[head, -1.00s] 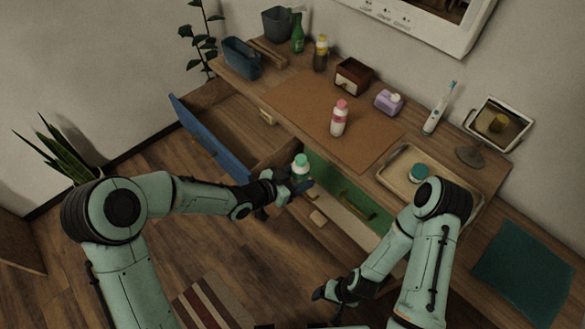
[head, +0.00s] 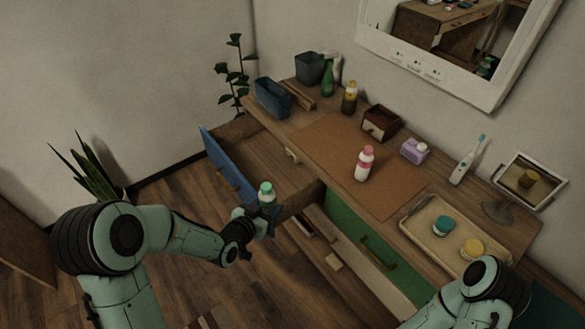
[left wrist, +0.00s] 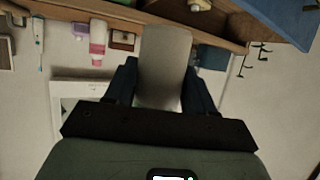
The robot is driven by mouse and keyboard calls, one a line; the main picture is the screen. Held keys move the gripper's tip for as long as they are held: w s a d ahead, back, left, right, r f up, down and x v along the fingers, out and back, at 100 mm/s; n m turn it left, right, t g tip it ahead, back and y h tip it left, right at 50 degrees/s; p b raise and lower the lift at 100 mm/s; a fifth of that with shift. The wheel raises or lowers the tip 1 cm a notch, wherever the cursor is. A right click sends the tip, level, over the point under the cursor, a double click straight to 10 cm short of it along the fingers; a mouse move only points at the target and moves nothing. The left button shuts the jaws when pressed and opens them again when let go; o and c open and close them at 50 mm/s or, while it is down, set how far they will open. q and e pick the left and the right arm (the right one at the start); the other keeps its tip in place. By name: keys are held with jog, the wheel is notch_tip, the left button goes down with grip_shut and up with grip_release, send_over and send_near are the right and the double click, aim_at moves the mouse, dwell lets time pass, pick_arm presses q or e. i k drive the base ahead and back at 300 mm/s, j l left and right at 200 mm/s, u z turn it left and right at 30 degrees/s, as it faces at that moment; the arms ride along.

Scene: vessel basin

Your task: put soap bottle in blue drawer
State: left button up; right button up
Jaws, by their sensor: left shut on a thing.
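My left gripper (head: 262,218) is shut on a pale bottle with a green cap (head: 267,193), which I take for the soap bottle. It is held upright in the head view. In the left wrist view the bottle's greyish body (left wrist: 165,65) stands between the two dark fingers (left wrist: 158,88). The blue drawer (head: 228,168) is pulled out at the left of the wooden dresser. The bottle appears near the drawer's right end; its height above the drawer cannot be told. My right gripper is out of view; only its arm shows at lower right.
A green drawer (head: 345,228) also stands out at the right. The dresser top holds a pink-capped bottle (head: 365,163), a lilac dispenser (head: 414,151), a tray (head: 424,231) with jars and a toothbrush (head: 466,160). The visible inside of the blue drawer (head: 258,164) looks clear.

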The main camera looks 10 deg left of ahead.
aim_at(261, 173)
jog(key=j+z, duration=0.1)
jog(key=z, duration=0.3)
jog(key=i+j+z, duration=0.1)
jog(key=z, duration=0.35)
jog(key=j+z, duration=0.15)
jog(key=z, duration=0.25)
jog(key=j+z, duration=0.35)
jog(key=k+j+z, duration=0.1)
jog(key=j+z, duration=0.25)
jog(key=k+j+z, duration=0.15)
jog(key=j, duration=0.15)
jog(key=j+z, duration=0.1)
jog(key=j, duration=0.2)
jog(key=k+j+z, duration=0.15)
jog(key=j, duration=0.15)
jog(key=k+j, duration=0.15)
jog(key=j, duration=0.2)
jog(key=k+j, duration=0.2)
jog(key=j, duration=0.2)
jog(key=k+j, duration=0.15)
jog(key=j, duration=0.2)
jog(key=k+j, duration=0.15)
jog(key=j, duration=0.25)
jog(key=z, duration=0.05)
